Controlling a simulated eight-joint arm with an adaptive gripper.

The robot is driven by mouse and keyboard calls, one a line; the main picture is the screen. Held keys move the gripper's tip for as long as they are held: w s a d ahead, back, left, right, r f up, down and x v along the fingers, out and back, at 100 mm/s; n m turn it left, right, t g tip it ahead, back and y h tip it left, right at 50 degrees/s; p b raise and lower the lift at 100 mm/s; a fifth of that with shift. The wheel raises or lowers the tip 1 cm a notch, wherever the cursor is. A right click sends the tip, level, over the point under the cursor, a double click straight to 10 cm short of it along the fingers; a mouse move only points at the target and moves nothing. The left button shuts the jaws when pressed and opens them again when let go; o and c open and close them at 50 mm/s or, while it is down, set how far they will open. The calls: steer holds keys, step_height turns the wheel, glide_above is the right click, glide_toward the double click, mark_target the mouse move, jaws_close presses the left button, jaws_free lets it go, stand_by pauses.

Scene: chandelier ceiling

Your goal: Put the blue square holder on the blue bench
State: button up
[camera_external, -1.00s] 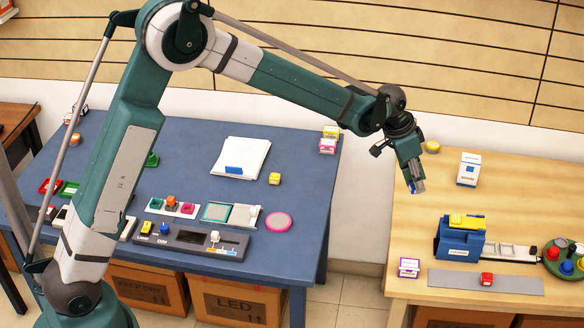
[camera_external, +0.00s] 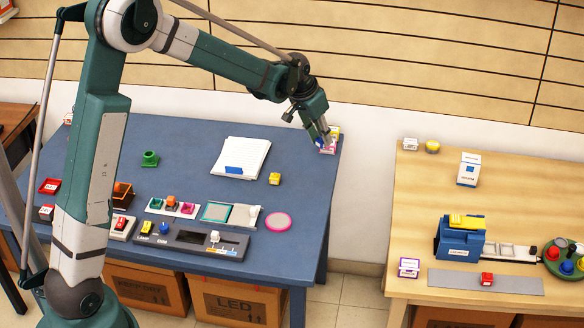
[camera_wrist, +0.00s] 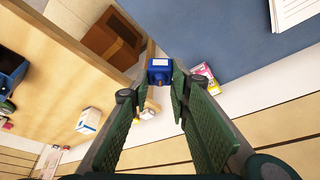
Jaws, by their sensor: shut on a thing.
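The blue square holder (camera_wrist: 160,72) is pinched between the fingertips of my gripper (camera_wrist: 162,80) in the wrist view. A little of its blue (camera_external: 320,142) shows under my gripper (camera_external: 321,137) in the external view. The blue bench (camera_external: 307,190) is the left table, and its top also shows in the wrist view (camera_wrist: 205,30). My gripper is at the bench's back right corner, in front of or over a pink box (camera_external: 328,148) and a yellow box (camera_external: 335,131). I cannot tell how high the holder is above the bench top.
Paper sheets (camera_external: 241,158) and a small yellow block (camera_external: 274,179) lie left of the gripper. A gap separates the bench from the wooden table (camera_external: 420,200) on the right. Bare blue surface lies in front of the corner boxes.

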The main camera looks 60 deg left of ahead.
steer(key=s+a+n+g+y+b, duration=0.2)
steer(key=s+a+n, duration=0.6)
steer(key=s+a, duration=2.35)
steer(key=shift+t+y, duration=0.4)
steer(key=shift+x, duration=3)
steer(key=shift+s+a+f, duration=0.1)
steer(key=shift+a, duration=0.05)
steer(key=shift+f+b, duration=0.4)
steer(key=shift+f, duration=2.6)
steer(key=shift+f+b, duration=0.35)
steer(key=shift+f, duration=1.5)
steer(key=shift+f, duration=0.15)
